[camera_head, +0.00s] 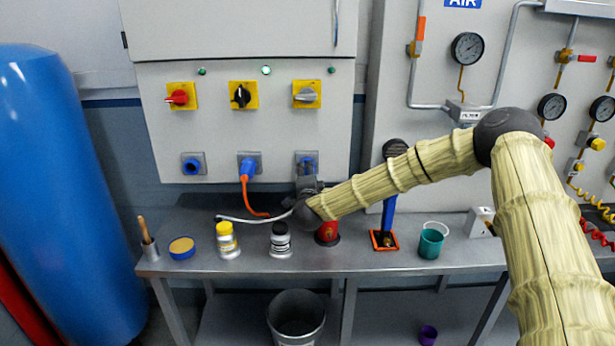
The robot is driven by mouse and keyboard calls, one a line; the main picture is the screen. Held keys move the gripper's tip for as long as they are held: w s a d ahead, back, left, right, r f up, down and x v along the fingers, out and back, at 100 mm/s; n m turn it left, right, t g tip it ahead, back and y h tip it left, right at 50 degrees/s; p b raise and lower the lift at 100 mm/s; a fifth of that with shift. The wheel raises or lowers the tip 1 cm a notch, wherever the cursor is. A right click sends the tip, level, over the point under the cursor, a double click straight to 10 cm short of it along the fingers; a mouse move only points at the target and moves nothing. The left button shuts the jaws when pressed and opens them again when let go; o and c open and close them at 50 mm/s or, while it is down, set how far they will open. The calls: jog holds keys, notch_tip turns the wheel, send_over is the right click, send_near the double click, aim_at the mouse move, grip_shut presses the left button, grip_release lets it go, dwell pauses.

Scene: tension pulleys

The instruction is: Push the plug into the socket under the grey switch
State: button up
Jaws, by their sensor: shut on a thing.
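The grey switch (306,94) sits on a yellow plate at the right of a row of three switches on the grey cabinet. The socket (307,158) below it is blue on a grey plate, and its lower part is hidden behind my gripper. My gripper (307,182) is right in front of this socket, shut on the plug. The plug itself is mostly hidden by the gripper. A whitish cable (255,220) runs from beside the gripper leftward over the bench. I cannot tell whether the plug touches the socket or is inside it.
The left socket (193,164) is empty; an orange-cabled blue plug (248,168) fills the middle one. On the metal bench (350,260) stand a yellow-capped bottle (228,240), a black-capped bottle (281,240), a red item (327,233) and a teal cup (431,243).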

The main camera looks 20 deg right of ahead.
jog(key=shift+w+d+b, duration=0.2)
jog(key=shift+w+b, duration=0.1)
jog(key=shift+w, duration=0.35)
dwell(0.3)
jog(key=shift+r, duration=0.1)
jog(key=o, duration=1.4)
